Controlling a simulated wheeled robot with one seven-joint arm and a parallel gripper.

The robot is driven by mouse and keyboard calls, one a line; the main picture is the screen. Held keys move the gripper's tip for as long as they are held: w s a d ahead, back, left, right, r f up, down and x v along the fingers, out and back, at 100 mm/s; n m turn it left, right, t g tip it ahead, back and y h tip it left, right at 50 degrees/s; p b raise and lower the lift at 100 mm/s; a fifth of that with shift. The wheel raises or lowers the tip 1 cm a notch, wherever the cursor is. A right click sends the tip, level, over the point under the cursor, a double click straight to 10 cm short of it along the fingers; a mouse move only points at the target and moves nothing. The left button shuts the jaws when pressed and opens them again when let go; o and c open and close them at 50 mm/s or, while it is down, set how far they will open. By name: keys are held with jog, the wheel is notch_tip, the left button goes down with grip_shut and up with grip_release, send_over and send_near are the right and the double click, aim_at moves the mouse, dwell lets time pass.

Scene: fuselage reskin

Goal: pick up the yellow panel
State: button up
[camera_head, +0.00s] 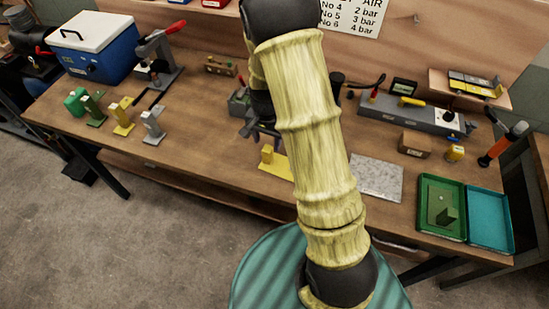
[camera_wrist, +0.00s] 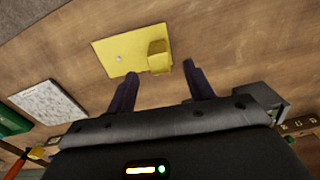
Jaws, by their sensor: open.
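The yellow panel (camera_head: 280,165) lies flat on the wooden bench near its front edge, with a yellow block (camera_head: 267,154) standing up from it. In the head view my arm hides its right part. The wrist view shows the whole panel (camera_wrist: 120,50), with a small pale spot on it and the block (camera_wrist: 159,57) at its right end. My gripper (camera_wrist: 156,82) is open and empty, its two dark fingers pointing toward the block end, apart from the panel. In the head view my gripper (camera_head: 262,135) is partly hidden behind my arm, just behind the block.
A grey speckled plate (camera_head: 376,177) lies right of the panel, beyond it a green tray (camera_head: 430,222) and a teal tray (camera_head: 490,220). Green, yellow and grey brackets stand at left (camera_head: 122,117). A grey fixture (camera_head: 420,118) stands behind. Bare bench lies left of the panel.

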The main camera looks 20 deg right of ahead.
aim_at(268, 148)
jog(key=shift+f, duration=1.05)
jog(key=shift+f, duration=0.1)
jog(key=shift+f+p, duration=1.1)
jog(key=shift+f, duration=1.4)
jog(key=shift+c, duration=0.4)
jog(key=c, duration=1.1)
